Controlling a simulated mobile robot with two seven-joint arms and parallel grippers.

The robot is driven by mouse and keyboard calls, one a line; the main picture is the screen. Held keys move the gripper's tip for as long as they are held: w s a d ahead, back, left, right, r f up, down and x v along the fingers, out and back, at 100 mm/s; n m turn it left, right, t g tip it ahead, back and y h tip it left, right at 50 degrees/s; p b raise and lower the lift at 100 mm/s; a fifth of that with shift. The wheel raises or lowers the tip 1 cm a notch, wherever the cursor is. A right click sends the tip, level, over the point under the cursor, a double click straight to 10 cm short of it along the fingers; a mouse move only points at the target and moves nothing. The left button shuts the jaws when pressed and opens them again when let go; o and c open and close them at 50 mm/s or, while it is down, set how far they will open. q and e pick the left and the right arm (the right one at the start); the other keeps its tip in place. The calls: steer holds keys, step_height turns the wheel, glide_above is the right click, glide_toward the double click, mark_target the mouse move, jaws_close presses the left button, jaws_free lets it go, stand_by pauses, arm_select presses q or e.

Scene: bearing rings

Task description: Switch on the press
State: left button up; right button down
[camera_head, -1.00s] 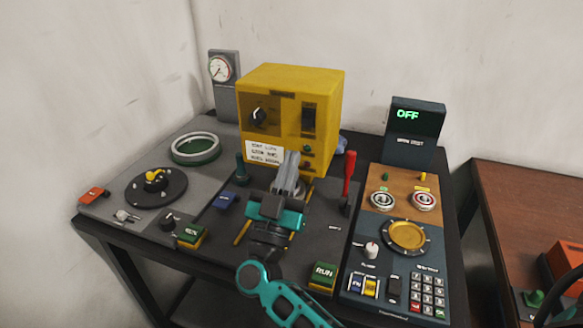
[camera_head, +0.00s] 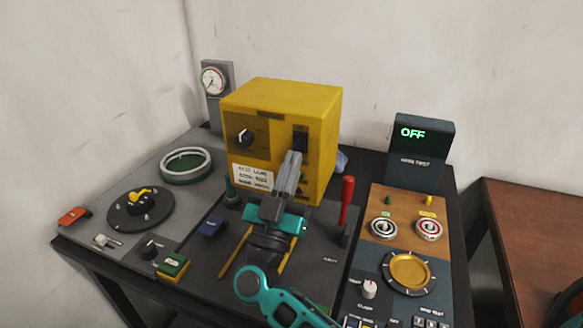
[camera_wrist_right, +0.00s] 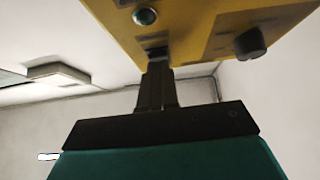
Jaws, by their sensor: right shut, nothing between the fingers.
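The yellow press box (camera_head: 268,93) stands at the back of the grey bench. Its front has a black knob (camera_head: 244,138), a black switch (camera_head: 300,137) and a white label. My right gripper (camera_head: 295,155) is shut and empty. Its fingertips overlap the lower end of the black switch in the head view. In the wrist view the shut fingers (camera_wrist_right: 157,68) point at the dark switch (camera_wrist_right: 157,53) on the yellow face (camera_wrist_right: 195,25), beside a green button (camera_wrist_right: 145,17). I cannot tell whether they touch. My left gripper is not in view.
A red-handled lever (camera_head: 347,200) stands just right of my right arm, and a dark green knob (camera_head: 231,192) is to its left. A display reading OFF (camera_head: 413,132) tops the right panel.

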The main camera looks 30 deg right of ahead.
steer(key=shift+w+d, duration=0.1)
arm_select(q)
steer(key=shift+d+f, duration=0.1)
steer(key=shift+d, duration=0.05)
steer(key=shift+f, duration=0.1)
arm_select(e)
steer(key=shift+w+d+f+b, duration=0.1)
steer(key=shift+w+d+b, duration=0.15)
steer(key=shift+b, duration=0.15)
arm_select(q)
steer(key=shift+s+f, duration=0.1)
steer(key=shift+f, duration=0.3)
arm_select(e)
steer(key=shift+f, duration=0.1)
